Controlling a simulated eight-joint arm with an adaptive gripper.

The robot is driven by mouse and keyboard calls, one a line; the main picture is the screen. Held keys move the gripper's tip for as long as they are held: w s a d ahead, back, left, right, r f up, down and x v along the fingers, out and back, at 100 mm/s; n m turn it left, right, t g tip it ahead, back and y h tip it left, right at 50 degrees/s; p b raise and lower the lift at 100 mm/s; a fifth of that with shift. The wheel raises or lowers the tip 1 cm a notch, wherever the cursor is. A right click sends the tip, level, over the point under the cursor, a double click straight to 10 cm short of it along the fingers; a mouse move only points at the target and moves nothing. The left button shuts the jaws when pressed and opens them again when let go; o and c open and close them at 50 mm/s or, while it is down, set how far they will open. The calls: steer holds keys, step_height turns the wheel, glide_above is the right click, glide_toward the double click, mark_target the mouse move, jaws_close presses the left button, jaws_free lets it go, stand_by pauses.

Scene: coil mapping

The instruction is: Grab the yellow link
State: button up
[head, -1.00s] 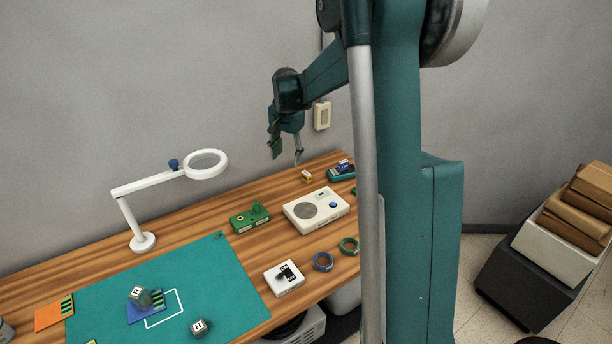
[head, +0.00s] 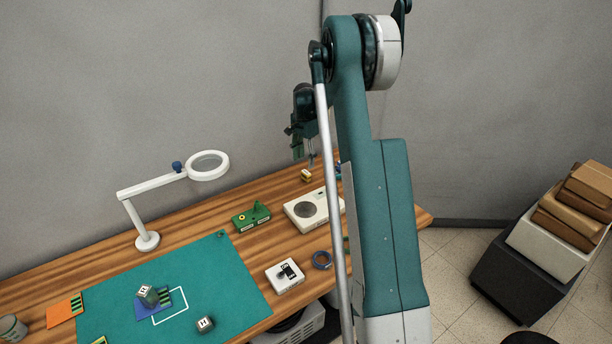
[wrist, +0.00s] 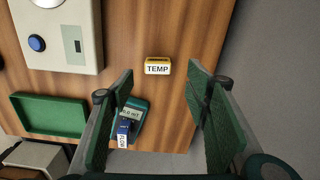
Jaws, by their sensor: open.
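The yellow link (wrist: 157,66) is a small yellow block with a white label reading TEMP. It lies on the wooden table and also shows in the head view (head: 306,176), near the table's back edge. My gripper (head: 304,158) is above it, pointing down. In the wrist view my gripper (wrist: 161,72) is open and empty, with its two green pads left and right of the link in the picture. The link appears beyond the fingertips, with clear space around it.
A teal meter (wrist: 139,107) with a blue link labelled FLOW (wrist: 123,128) on it lies near the left finger in the wrist view. A green tray (wrist: 48,97) and a white device (wrist: 82,15) lie further left. Bare table surrounds the yellow link.

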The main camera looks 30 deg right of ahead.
mark_target(306, 172)
steer(key=shift+d+f, duration=0.15)
steer(key=shift+f, duration=1.25)
steer(key=shift+s+f, duration=0.15)
steer(key=shift+f, duration=2.45)
steer(key=c, duration=1)
